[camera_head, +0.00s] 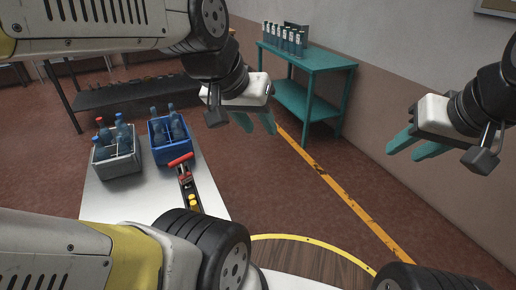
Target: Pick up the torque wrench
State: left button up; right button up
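A long dark tool with a red crosspiece (181,160) and yellow parts lies on the white table (97,196), in front of the blue crate; I take it to be the torque wrench. Its near end is partly hidden behind my arm. My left gripper (256,124) hangs in the air to the right of the tool and higher in the picture. Its two teal fingers are apart with nothing between them. My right gripper (416,147) is in the air at the far right, its teal fingers apart and empty.
A grey crate (117,165) and a blue crate (158,153) with bottles stand on the white table. A teal bench (330,62) with several bottles stands by the wall. A dark low bench (110,98) is behind. A round wooden surface (300,258) is at the front.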

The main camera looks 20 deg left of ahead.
aim_at(186, 177)
jog(key=i+l+z, duration=0.6)
jog(key=z, duration=0.2)
jog(key=i+u, duration=0.25)
jog(key=i+l+u, duration=0.25)
jog(key=i, duration=0.25)
jog(key=i+j+u, duration=0.1)
jog(key=u, duration=0.3)
jog(key=i+u, duration=0.2)
jog(key=u, duration=0.2)
jog(key=i+u, duration=0.15)
jog(key=u, duration=0.3)
jog(key=i+l+u, duration=0.1)
jog(key=u, duration=0.3)
jog(key=i+j+u, duration=0.15)
jog(key=u, duration=0.25)
jog(key=i+j+u, duration=0.1)
jog(key=i+u, duration=0.35)
jog(key=u, duration=0.3)
jog(key=i+u, duration=0.35)
jog(key=k, duration=0.1)
